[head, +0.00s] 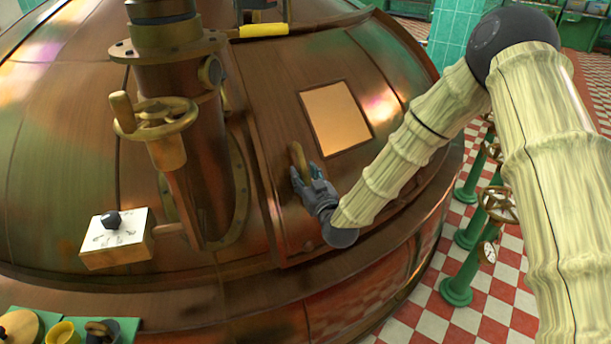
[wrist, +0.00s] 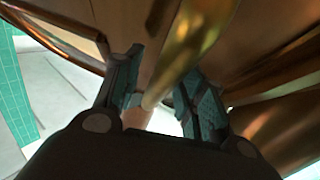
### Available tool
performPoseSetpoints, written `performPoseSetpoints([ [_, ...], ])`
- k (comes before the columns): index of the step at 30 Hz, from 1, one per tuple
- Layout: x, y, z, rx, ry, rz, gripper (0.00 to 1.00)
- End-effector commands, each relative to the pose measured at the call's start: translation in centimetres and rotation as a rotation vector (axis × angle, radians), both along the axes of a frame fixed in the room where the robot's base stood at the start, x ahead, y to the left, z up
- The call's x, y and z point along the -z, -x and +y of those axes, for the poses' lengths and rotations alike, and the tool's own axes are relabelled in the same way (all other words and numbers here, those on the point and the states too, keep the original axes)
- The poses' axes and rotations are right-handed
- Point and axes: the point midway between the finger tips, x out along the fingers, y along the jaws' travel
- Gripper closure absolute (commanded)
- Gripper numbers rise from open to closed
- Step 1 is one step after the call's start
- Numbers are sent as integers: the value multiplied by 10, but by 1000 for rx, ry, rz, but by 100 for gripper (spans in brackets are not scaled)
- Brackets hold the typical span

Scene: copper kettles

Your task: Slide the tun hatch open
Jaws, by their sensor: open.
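The tun hatch (head: 277,133) is a copper panel with a square pane (head: 336,118) on the sloping side of the big copper kettle. A brass handle (head: 299,158) stands on the hatch, left of and below the pane. My gripper (head: 307,177) is at the lower end of this handle. In the wrist view the brass handle (wrist: 190,45) runs down between the two open fingers (wrist: 160,95). A gap shows on the right side of the handle; contact with the left finger cannot be told. The hatch's far edge is partly hidden by shadow and the pipe.
A thick copper pipe with a brass handwheel (head: 157,120) rises left of the hatch. A white control box (head: 117,238) with a black knob is at lower left. A yellow grip (head: 263,30) lies above the hatch. Green valve posts (head: 456,290) stand on the checkered floor at right.

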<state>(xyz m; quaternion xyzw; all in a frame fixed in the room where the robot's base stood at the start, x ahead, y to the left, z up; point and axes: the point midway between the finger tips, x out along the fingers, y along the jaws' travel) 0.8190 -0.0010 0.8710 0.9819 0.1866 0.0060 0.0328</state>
Motion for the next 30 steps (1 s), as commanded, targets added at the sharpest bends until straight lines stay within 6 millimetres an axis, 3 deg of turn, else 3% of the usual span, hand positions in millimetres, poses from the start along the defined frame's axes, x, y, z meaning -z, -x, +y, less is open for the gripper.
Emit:
performPoseSetpoints([
  [2,0,0,0,0,0,0,63],
  [8,0,0,0,0,0,0,99],
  [17,0,-6,-9,-2,-4,-5,100],
  [30,-7,-70,-110,-73,-17,-24,100],
])
